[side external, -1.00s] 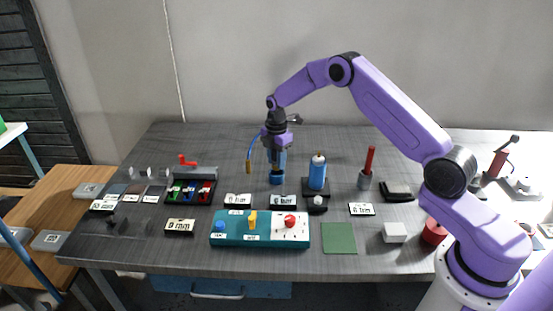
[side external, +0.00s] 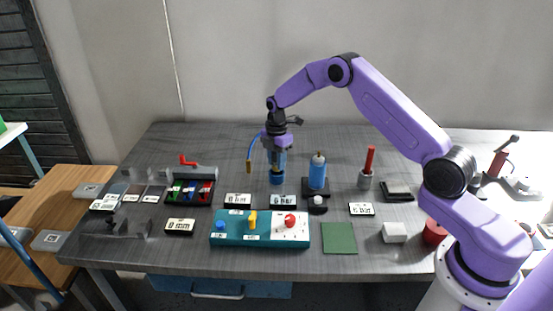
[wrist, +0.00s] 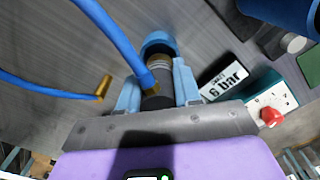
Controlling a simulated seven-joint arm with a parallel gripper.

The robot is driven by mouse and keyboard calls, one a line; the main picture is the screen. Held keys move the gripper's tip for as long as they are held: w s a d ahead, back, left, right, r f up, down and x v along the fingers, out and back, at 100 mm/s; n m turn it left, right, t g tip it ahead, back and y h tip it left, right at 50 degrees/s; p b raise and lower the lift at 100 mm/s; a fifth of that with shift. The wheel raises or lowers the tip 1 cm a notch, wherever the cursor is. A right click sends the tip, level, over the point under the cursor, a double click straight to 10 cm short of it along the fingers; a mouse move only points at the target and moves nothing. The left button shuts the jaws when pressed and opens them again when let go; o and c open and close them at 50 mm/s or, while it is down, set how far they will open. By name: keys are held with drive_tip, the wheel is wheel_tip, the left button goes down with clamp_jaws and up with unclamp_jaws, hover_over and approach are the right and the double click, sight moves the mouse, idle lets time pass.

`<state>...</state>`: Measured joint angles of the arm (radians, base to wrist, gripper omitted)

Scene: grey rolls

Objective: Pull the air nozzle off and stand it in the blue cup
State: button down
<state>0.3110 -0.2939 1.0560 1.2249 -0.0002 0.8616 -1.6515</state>
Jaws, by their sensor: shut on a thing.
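My gripper (side external: 277,160) points down above the blue cup (side external: 277,180) near the middle of the table. In the wrist view my gripper (wrist: 157,95) is shut on the dark air nozzle (wrist: 156,101), which has brass-coloured rings at its far end. The blue cup (wrist: 153,39) shows just beyond that end; I cannot tell how far the nozzle reaches into it. A blue hose (wrist: 112,35) runs from the nozzle and loops round to a loose brass fitting (wrist: 103,88). The fitting also hangs left of my gripper in the side view (side external: 249,167).
A blue bottle-like cylinder (side external: 317,175) stands right of the cup, and a red-handled tool (side external: 368,165) stands farther right. A teal control panel (side external: 235,239) with knobs lies in front. A rack with coloured pieces (side external: 190,193) is on the left. The table behind the cup is clear.

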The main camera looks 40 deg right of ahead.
drive_tip(key=shift+f, duration=1.15)
drive_tip(key=c, duration=0.7)
unclamp_jaws()
wheel_tip(320, 180, up, 17)
drive_tip(key=shift+r, duration=0.2)
